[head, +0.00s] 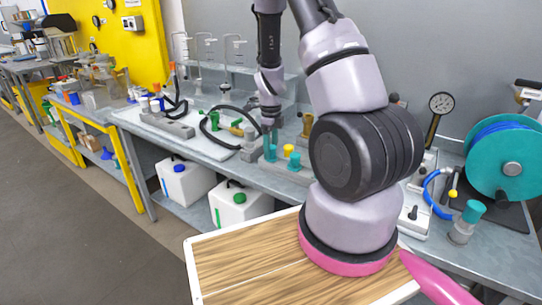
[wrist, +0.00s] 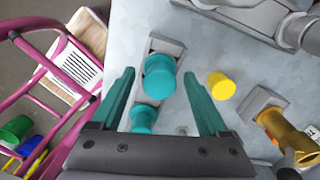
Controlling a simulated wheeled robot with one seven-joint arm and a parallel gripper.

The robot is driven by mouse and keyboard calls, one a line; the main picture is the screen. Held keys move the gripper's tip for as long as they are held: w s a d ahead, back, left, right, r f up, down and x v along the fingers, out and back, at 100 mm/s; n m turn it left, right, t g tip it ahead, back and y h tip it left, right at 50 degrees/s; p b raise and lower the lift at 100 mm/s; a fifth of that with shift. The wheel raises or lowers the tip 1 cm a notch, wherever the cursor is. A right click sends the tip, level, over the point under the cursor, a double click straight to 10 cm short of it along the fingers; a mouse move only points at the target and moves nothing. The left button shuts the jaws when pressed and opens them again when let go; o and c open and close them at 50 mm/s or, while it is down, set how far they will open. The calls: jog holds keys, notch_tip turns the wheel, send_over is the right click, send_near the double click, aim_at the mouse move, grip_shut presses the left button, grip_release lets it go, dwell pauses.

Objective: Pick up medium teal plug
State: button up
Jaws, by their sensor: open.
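Two teal plugs stand on the bench. In the wrist view, the larger-looking one (wrist: 159,76) stands on a grey block and shows between my fingertips. A second teal plug (wrist: 143,116) is closer to my palm in the picture. I cannot tell for sure which is the medium one. In the head view, one teal plug (head: 295,161) stands right of my gripper (head: 270,140). My gripper (wrist: 158,76) is open, pointing down, with nothing held. The height gap to the plugs is unclear.
A black hose (head: 214,122) curves left of my gripper. A teal hose reel (head: 505,160) and a gauge (head: 440,104) stand at the right.

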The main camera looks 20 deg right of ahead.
aim_at(271, 146)
jog(key=shift+f, duration=0.3)
grip_shut()
jog(key=shift+r, duration=0.1)
notch_tip(271, 146, up, 10)
jog(key=shift+f, duration=0.1)
dwell(0.3)
